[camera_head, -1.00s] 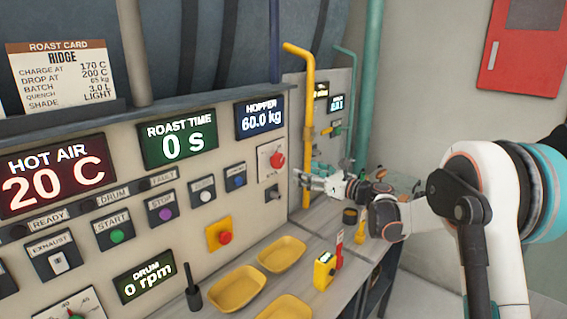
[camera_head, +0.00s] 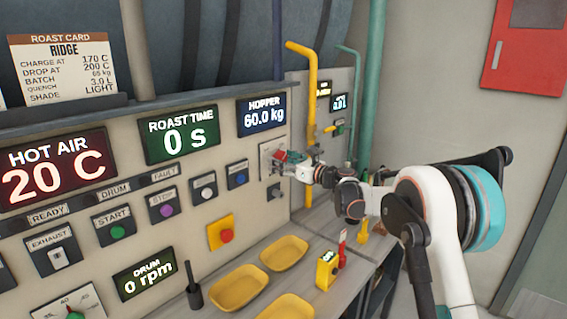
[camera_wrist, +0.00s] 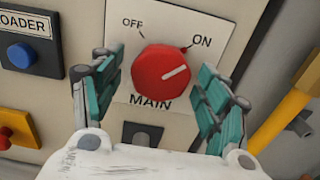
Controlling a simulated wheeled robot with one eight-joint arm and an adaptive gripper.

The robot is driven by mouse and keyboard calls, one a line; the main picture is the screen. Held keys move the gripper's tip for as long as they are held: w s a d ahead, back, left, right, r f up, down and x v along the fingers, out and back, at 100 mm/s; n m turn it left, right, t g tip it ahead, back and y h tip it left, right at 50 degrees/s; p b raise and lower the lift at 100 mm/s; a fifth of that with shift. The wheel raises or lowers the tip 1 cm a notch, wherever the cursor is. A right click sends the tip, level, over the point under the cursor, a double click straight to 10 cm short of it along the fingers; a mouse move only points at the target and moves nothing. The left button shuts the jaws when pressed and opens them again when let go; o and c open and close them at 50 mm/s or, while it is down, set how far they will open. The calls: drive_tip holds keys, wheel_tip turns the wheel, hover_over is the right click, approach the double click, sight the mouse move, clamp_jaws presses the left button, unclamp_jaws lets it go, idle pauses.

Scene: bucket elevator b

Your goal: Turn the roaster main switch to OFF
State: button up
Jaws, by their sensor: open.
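The main switch is a round red knob (camera_wrist: 161,73) on a white plate (camera_wrist: 212,22) marked OFF at upper left, ON at upper right and MAIN below. Its pale pointer line is turned toward the ON side. My gripper (camera_wrist: 156,82) is open, with its teal finger pads to the left and right of the knob; whether they touch it I cannot tell. In the head view my gripper (camera_head: 284,162) is at the switch plate (camera_head: 266,158) and hides most of the knob.
A blue LOADER button (camera_wrist: 21,55) is left of the switch, and a yellow pipe (camera_wrist: 285,115) is to the right. A yellow plate with a red button (camera_head: 226,236) sits lower on the panel. Yellow trays (camera_head: 237,287) stand on the bench below.

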drive_tip(key=shift+c, duration=0.4)
drive_tip(key=c, duration=1)
drive_tip(key=n, duration=1.3)
drive_tip(key=shift+w+d+n+p, duration=0.1)
drive_tip(key=shift+d+n+p, duration=0.05)
drive_tip(key=shift+n+p, duration=0.2)
drive_tip(key=shift+r+n, duration=0.1)
drive_tip(key=shift+n, duration=2.05)
